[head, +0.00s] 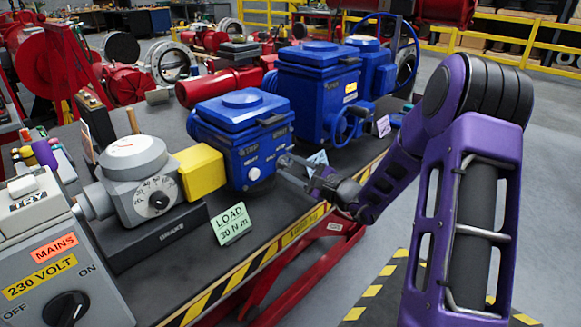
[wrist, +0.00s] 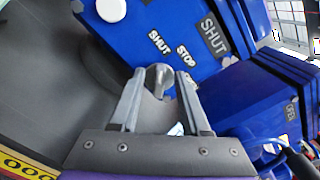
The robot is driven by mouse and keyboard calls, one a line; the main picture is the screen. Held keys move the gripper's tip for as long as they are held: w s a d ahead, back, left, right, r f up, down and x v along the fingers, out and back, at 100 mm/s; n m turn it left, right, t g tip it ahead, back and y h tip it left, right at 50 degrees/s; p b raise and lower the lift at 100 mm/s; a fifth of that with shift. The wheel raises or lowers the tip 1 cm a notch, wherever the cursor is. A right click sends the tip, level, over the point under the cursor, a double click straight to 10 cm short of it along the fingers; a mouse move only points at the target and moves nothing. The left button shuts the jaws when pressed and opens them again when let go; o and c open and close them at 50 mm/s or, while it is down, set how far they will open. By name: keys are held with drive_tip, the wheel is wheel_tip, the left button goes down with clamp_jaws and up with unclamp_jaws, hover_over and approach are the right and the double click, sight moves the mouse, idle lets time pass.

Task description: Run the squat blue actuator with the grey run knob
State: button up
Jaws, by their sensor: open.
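The squat blue actuator (head: 240,125) sits on the bench beside a yellow coupling block. Its front face fills the upper part of the wrist view (wrist: 160,25), with SHUT and STOP labels. The grey run knob (wrist: 160,72) sticks out by these labels. My gripper (head: 289,168) is open at the actuator's front face. In the wrist view its two fingers (wrist: 160,84) lie on either side of the knob; I cannot tell whether they touch it. In the head view the fingers partly hide the knob. A white round button (head: 253,174) is on the same face.
A taller blue actuator (head: 316,90) with a handwheel (head: 349,124) stands close on the right. The yellow block (head: 200,172), brake unit (head: 145,185) and LOAD 20 Nm card (head: 232,223) are on the left. The mains box (head: 50,260) is at front left; its switch position is unclear.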

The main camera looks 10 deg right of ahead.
drive_tip(key=v, duration=1.7)
drive_tip(key=shift+s+p, duration=0.2)
drive_tip(key=shift+p, duration=0.2)
drive_tip(key=shift+w+d+r, duration=0.1)
